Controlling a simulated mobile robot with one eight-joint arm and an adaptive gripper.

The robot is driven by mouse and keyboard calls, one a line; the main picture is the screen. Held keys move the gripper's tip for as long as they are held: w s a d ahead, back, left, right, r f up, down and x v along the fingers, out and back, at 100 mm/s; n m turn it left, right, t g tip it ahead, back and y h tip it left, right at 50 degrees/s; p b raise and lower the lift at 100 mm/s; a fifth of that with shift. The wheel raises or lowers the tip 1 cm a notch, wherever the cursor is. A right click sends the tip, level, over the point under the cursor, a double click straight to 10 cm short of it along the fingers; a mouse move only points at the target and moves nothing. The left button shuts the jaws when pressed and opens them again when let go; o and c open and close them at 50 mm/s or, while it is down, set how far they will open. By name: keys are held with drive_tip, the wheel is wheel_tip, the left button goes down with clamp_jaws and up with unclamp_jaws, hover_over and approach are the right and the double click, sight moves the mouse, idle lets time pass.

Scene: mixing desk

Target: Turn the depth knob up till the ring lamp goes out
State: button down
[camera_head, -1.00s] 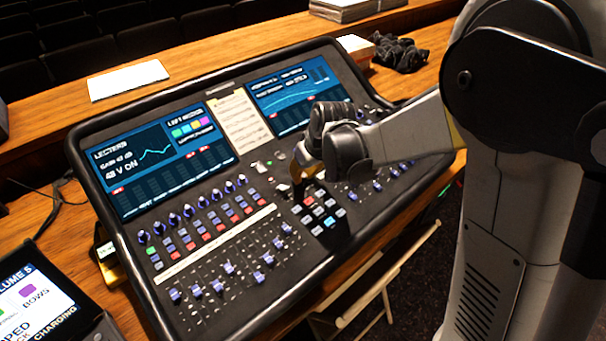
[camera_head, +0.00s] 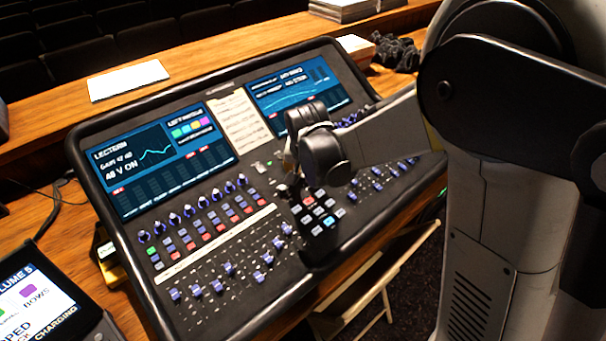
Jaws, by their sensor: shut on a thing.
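The mixing desk (camera_head: 97,196) lies tilted across the wooden counter. The fingers and wrist hide that knob. I cannot make out a ring lamp or the knob's label.
Rows of small knobs (camera_head: 202,200) and faders (camera_head: 228,268) lie left of my gripper. A paper note (camera_head: 238,118) sits between two blue screens. A tablet (camera_head: 40,300) stands at lower left. A folding chair (camera_head: 360,306) is below the desk.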

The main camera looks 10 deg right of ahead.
idle(0.3)
drive_tip(key=c, duration=1.3)
unclamp_jaws()
drive_tip(key=shift+c, duration=0.2)
drive_tip(key=v, duration=1.2)
